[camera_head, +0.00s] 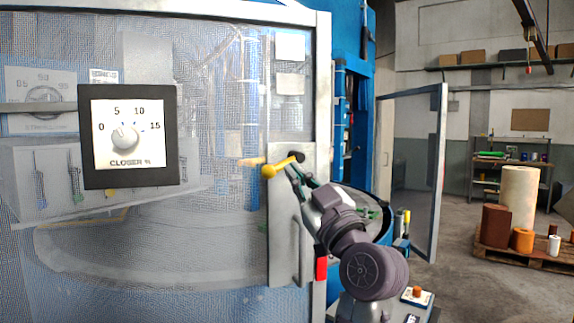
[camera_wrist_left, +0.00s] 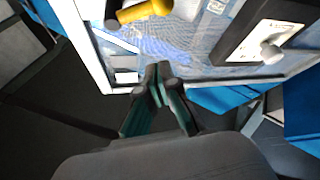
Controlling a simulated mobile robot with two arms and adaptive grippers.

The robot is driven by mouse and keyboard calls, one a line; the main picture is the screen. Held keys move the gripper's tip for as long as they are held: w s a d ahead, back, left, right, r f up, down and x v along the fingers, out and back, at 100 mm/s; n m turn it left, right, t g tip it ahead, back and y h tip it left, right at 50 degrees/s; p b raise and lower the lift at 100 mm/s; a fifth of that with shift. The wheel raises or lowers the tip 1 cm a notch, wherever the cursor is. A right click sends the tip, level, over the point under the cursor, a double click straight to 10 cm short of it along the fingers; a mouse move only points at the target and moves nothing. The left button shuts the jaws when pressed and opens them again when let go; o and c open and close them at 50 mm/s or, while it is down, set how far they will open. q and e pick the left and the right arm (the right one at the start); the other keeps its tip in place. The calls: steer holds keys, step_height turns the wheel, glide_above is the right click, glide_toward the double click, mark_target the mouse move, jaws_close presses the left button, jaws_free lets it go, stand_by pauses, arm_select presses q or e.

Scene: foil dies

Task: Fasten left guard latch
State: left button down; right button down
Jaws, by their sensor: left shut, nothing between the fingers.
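The guard door (camera_head: 220,235) is a pale framed mesh panel that fills the left of the head view. Its latch is a yellow handle (camera_head: 280,167) with a black end, on a grey plate (camera_head: 285,220) at the door's right edge. The handle slants up to the right. My left gripper (camera_head: 292,172) is shut and empty, just below and right of the handle; contact cannot be told there. In the left wrist view the shut fingertips (camera_wrist_left: 158,72) point toward the panel, with a gap to the yellow handle (camera_wrist_left: 145,11) above them. My right gripper is not in view.
A dial box (camera_head: 128,136) marked "CLOSER %" is on the door left of the latch. A vertical grab handle (camera_head: 301,250) and a red block (camera_head: 321,268) lie below the latch. An open framed panel (camera_head: 413,165) stands at the right, with a loaded pallet (camera_head: 520,252) beyond.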

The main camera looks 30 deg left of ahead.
mark_target(280, 163)
arm_select(q)
steer(key=p+x, duration=0.2)
steer(key=x, duration=0.7)
steer(key=w+f, duration=0.2)
steer(key=f, duration=0.1)
steer(key=shift+w+a+f, duration=0.15)
steer(key=shift+a, duration=0.05)
